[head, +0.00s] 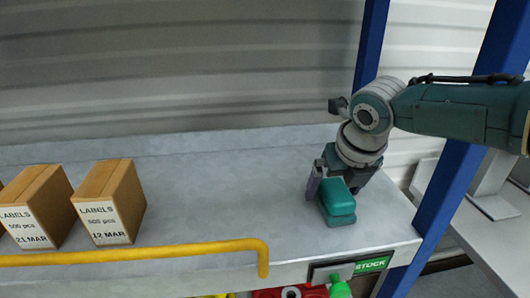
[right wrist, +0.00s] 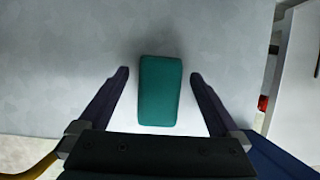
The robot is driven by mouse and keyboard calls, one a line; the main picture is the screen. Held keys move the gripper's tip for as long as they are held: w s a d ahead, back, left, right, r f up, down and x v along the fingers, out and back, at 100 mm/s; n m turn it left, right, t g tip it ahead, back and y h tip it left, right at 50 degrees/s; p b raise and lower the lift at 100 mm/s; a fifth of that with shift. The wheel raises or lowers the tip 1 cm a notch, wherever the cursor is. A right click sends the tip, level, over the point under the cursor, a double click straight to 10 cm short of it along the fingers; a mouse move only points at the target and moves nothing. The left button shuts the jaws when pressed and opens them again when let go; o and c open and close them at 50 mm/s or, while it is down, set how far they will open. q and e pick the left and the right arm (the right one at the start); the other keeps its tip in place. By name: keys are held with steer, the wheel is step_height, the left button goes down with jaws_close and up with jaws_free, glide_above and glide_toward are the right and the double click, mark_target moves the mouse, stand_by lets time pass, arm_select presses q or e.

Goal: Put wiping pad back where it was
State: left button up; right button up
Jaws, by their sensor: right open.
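The wiping pad, a teal block (head: 338,203), stands on the grey shelf (head: 215,190) near its right end. It also shows in the right wrist view as a teal rectangle (right wrist: 160,90). My right gripper (head: 328,190) is at the pad from above and behind. In the right wrist view its two dark fingers (right wrist: 160,80) are spread, one on each side of the pad, with a gap on both sides. The right gripper is open and holds nothing. My left gripper is not in view.
A yellow rail (head: 150,254) runs along the front edge, ending left of the pad. Blue posts (head: 450,180) rise at the right. The shelf's middle is clear. Red and green items (head: 340,288) show below.

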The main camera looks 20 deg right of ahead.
steer(key=shift+r, duration=0.1)
steer(key=shift+s+r, duration=0.1)
steer(key=shift+r, duration=0.2)
steer(key=p+v, duration=0.1)
steer(key=v, duration=1)
steer(key=s+a+f+m+y, duration=0.2)
steer(key=s+a+f+m, duration=0.1)
steer(key=s+a+m, duration=0.35)
steer(key=s+a+f+m+y, duration=0.1)
steer(key=s+a+f+m, duration=0.2)
steer(key=s+a+m, duration=0.4)
steer(key=s+d+m+h, duration=0.1)
steer(key=s+d+m, duration=0.3)
steer(key=s+m, duration=0.6)
steer(key=m, duration=0.8)
steer(key=shift+d+r+g+h, duration=0.25)
steer(key=shift+r+g+h, duration=0.05)
steer(key=shift+r+g, duration=0.1)
steer(key=shift+s, duration=0.15)
